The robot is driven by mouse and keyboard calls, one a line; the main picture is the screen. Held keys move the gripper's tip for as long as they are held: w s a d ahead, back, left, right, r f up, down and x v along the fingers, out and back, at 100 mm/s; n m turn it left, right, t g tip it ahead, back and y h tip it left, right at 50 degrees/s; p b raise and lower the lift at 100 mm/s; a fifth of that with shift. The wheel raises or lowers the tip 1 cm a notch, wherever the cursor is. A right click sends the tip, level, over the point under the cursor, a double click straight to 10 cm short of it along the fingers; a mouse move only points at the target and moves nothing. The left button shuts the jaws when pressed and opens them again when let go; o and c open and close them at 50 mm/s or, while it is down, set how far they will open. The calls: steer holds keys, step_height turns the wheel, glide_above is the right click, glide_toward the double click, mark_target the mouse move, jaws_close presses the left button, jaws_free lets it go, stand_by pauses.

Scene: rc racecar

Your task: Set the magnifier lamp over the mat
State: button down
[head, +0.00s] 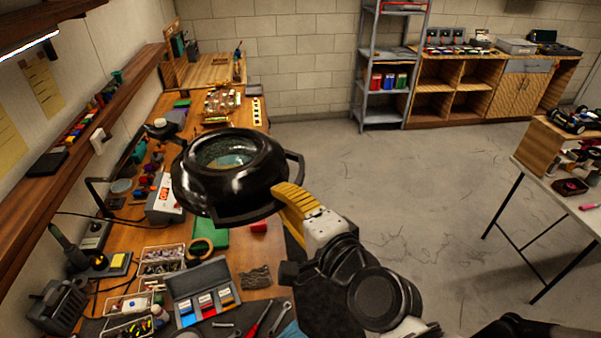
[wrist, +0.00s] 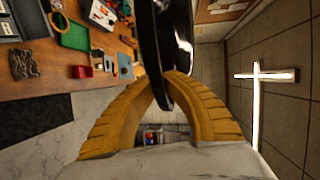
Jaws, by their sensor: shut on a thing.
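The magnifier lamp (head: 238,192) has a black round head with a glassy lens, raised above the workbench on the left. In the wrist view its black rim (wrist: 168,40) runs between my fingertips. My gripper (head: 284,197), with yellow ribbed fingers, is shut on the right side of the lamp head; it also shows in the wrist view (wrist: 166,88). A flat green piece (head: 213,237) lies on the bench below the lamp head, partly hidden by it. It also shows in the wrist view (wrist: 74,33). I cannot tell for certain whether it is the mat.
The wooden workbench (head: 262,262) is crowded with parts bins (head: 162,262), an open blue-grey case (head: 202,292), hand tools and a red-display unit (head: 165,200). A wall shelf (head: 85,130) runs along the left. The concrete floor (head: 390,185) to the right is clear.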

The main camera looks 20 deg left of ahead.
steer(key=c, duration=1.8)
jaws_free()
steer(key=shift+o, duration=0.2)
steer(key=v, duration=1.2)
